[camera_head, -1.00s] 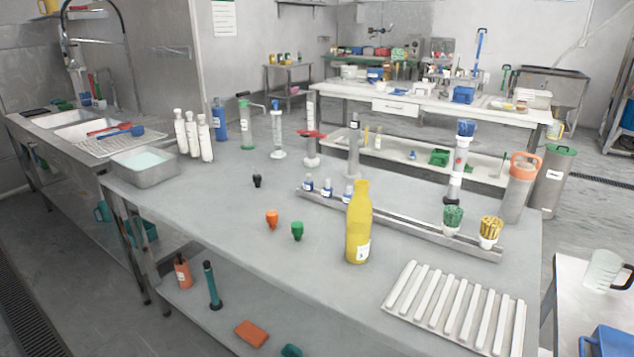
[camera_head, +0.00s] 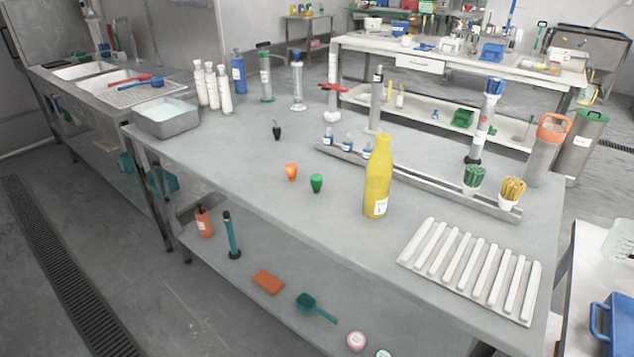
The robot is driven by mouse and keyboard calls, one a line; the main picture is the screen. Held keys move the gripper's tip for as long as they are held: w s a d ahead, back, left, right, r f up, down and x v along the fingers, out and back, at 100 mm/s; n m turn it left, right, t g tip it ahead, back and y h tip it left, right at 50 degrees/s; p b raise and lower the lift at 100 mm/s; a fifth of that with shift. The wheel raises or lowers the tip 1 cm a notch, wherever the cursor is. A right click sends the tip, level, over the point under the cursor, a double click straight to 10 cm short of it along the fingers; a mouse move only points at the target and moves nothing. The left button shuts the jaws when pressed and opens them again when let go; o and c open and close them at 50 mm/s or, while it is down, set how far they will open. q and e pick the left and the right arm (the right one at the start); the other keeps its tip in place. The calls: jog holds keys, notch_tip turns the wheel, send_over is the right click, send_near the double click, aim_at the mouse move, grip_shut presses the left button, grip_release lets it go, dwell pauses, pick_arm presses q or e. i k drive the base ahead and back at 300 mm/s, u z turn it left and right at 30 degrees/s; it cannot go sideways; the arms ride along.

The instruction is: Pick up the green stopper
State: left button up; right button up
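The green stopper (camera_head: 316,183) stands on the grey table top, near its front edge. An orange stopper (camera_head: 291,171) stands just to its left, and a black stopper (camera_head: 277,131) is farther back. A yellow bottle (camera_head: 377,178) stands upright to the right of the green stopper, with a clear gap between them. Neither of my grippers is in view.
A metal rail (camera_head: 420,181) with small bottles and two brush cups lies behind the yellow bottle. A white ribbed rack (camera_head: 470,270) is at the front right. A metal basin (camera_head: 165,117) sits at the left corner. The table (camera_head: 240,160) is bare around the stoppers.

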aim_at(316, 180)
jog(key=u, duration=0.35)
jog(key=k, duration=0.45)
jog(key=u, duration=1.15)
jog(key=i, duration=1.5)
jog(key=z, duration=1.3)
jog(key=i, duration=0.35)
jog(key=z, duration=0.3)
